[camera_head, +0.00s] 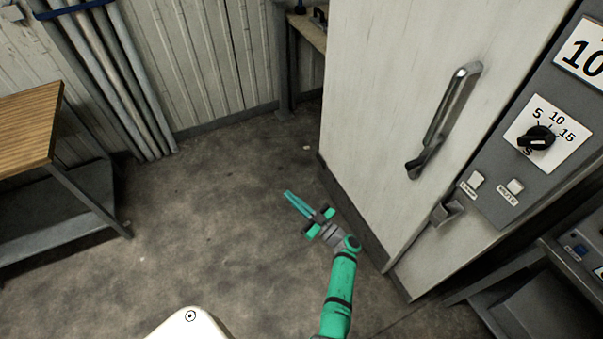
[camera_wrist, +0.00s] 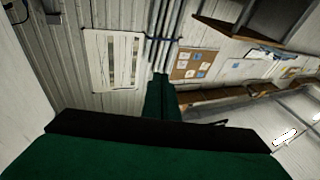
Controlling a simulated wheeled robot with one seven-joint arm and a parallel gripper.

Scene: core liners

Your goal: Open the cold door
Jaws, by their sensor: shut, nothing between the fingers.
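The cold door (camera_head: 385,100) is a tall white panel at the right of the head view, and it looks shut. A long grey metal handle (camera_head: 446,118) stands upright on it near its right edge. A small metal bracket (camera_head: 447,208) sits low beside that edge. My gripper (camera_head: 288,196) is shut and empty, in front of the door's lower left. It points to the upper left, apart from the handle. In the wrist view my gripper's fingers (camera_wrist: 160,92) are together. The handle does not show in that view.
A grey control panel (camera_head: 490,165) with a black knob (camera_head: 536,139) is right of the door. A wooden-topped bench (camera_head: 28,125) stands at the left. Pipes (camera_head: 115,75) run up the wall. The floor (camera_head: 215,205) between bench and door is clear.

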